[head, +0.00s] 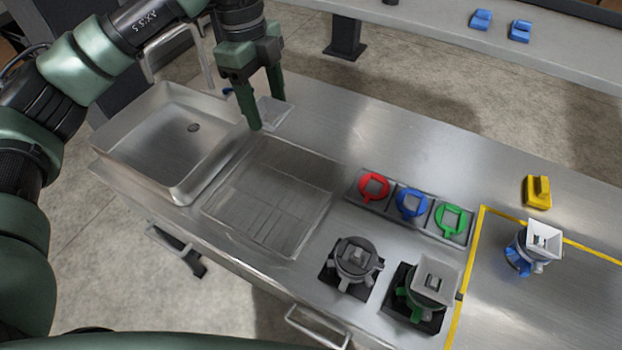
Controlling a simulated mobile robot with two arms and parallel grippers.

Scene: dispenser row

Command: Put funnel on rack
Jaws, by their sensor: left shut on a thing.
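My left gripper (267,112) points down over the counter, between the sink and the back edge. It is shut on a small grey square-mouthed piece, which looks like the funnel (273,113); the fingers partly hide it. A flat grey ribbed panel, which looks like the rack (268,196), lies on the counter to the right of the sink, in front of the gripper. It looks empty. My right gripper is out of view.
A steel sink (160,145) is at left. A tray (384,207) bears red, blue and green rings. Dispensers stand at the front, one grey (357,258), one green (425,290). A blue dispenser (522,258) and a yellow block (538,191) are at right.

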